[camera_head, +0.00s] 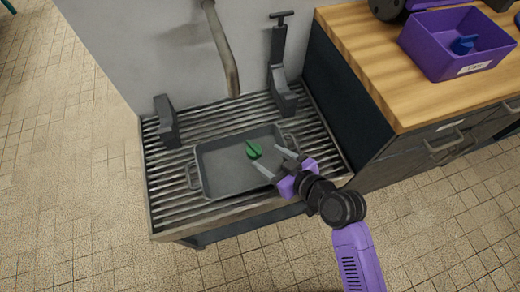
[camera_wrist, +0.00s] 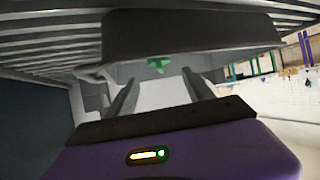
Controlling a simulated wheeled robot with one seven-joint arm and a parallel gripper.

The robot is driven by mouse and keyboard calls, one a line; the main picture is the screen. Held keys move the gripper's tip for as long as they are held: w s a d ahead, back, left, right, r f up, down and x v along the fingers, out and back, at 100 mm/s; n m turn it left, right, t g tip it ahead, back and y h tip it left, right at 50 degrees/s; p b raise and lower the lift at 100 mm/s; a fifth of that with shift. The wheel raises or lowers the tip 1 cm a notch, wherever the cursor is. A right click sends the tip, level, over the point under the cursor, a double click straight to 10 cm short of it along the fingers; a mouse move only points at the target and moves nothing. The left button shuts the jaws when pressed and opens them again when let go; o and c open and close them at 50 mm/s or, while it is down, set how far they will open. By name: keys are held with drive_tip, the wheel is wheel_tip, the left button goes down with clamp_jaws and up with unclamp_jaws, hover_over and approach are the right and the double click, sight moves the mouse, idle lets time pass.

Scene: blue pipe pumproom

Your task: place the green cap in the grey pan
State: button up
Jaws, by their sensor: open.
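The green cap (camera_head: 254,150) lies inside the grey pan (camera_head: 222,174), right of the middle of its floor. The pan rests on a slatted metal rack. My gripper (camera_head: 274,162) is open and empty, with its fingers over the pan's right front part, close to the cap but apart from it. In the wrist view the green cap (camera_wrist: 158,64) shows small beyond the fingertips of my gripper (camera_wrist: 160,84), against the grey pan (camera_wrist: 190,32). Nothing is between the fingers.
A curved pipe (camera_head: 224,50) hangs over the rack (camera_head: 170,190). Dark brackets stand at the rack's back left (camera_head: 166,122) and back right (camera_head: 281,75). A wooden counter (camera_head: 365,55) on the right holds a purple bin (camera_head: 440,55) with a blue item inside.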

drive_tip(key=shift+v, duration=1.85)
drive_tip(key=shift+s, duration=0.1)
drive_tip(key=s+d+m+t+h, duration=0.3)
drive_tip(key=s+d+m+h, duration=0.2)
drive_tip(key=s+d, duration=0.85)
drive_tip(key=s+r+m+t+h, duration=0.2)
drive_tip(key=s+r, duration=1.1)
drive_tip(key=shift+d+r+m+h, duration=0.2)
drive_tip(key=shift+r+m+h, duration=0.1)
drive_tip(key=shift+r, duration=0.05)
drive_tip(key=shift+s, duration=0.15)
